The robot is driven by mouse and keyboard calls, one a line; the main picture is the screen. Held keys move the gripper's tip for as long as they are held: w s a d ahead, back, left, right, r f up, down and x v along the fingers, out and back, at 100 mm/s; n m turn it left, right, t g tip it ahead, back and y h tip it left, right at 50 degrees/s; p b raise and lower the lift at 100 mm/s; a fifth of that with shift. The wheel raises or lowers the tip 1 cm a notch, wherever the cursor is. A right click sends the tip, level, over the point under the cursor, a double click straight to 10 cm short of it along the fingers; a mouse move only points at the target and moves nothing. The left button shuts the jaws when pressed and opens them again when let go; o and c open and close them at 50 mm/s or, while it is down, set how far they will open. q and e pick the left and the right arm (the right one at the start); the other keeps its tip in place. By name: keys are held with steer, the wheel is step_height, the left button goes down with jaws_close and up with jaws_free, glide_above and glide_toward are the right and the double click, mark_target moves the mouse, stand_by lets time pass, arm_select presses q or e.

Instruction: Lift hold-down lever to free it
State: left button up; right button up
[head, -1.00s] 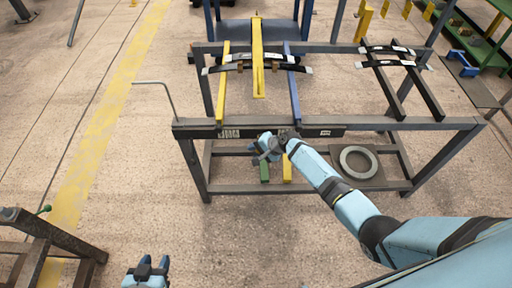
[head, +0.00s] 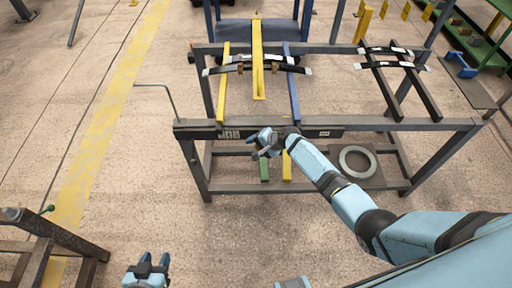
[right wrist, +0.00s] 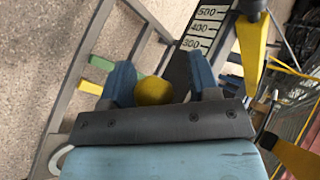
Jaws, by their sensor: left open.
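A yellow bar (head: 258,60), which looks like the hold-down lever, runs front to back over dark leaf springs (head: 235,68) on the grey rack. My right gripper (head: 262,150) is at the rack's front rail, in front of and below the bar's near end. In the right wrist view, its two blue fingers (right wrist: 162,82) are apart. A yellow round knob (right wrist: 153,91) shows between them, nearer the left finger, with a gap to the right one. I cannot tell what the knob belongs to. My left gripper (head: 147,264) is open and empty, low in the picture, away from the rack.
The rack's front rail (head: 400,124) carries a dark scale plate. A bent grey rod (head: 165,87) stands out at its left. A grey ring (head: 358,161) lies low in the rack. Another stand (head: 50,235) is at lower left. The floor between is clear.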

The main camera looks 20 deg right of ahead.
steer(key=shift+s+f, duration=0.1)
steer(key=shift+s+d+r, duration=0.25)
steer(key=shift+d+r, duration=0.05)
steer(key=shift+r, duration=0.05)
steer(key=v, duration=1.2)
steer(key=shift+d+r+p, duration=0.2)
steer(key=shift+r+p, duration=0.1)
steer(key=shift+p, duration=0.15)
steer(key=shift+s, duration=0.15)
steer(key=s+a+f+n+t+h+p, duration=0.1)
steer(key=s+f+n, duration=0.1)
steer(key=s, duration=0.4)
steer(key=s+a+f+n+h+p, duration=0.1)
steer(key=s+a+n, duration=0.15)
steer(key=s, duration=0.25)
steer(key=s+a+r+n+t+h, duration=0.1)
steer(key=s+r+n+t, duration=0.1)
steer(key=s, duration=0.5)
steer(key=s+a+r+n+t+h+p, duration=0.1)
steer(key=s+r+n+t, duration=0.1)
steer(key=s+n, duration=0.4)
steer(key=shift+s+a+r+p, duration=0.3)
steer(key=shift+s+r, duration=0.55)
steer(key=shift+s, duration=0.4)
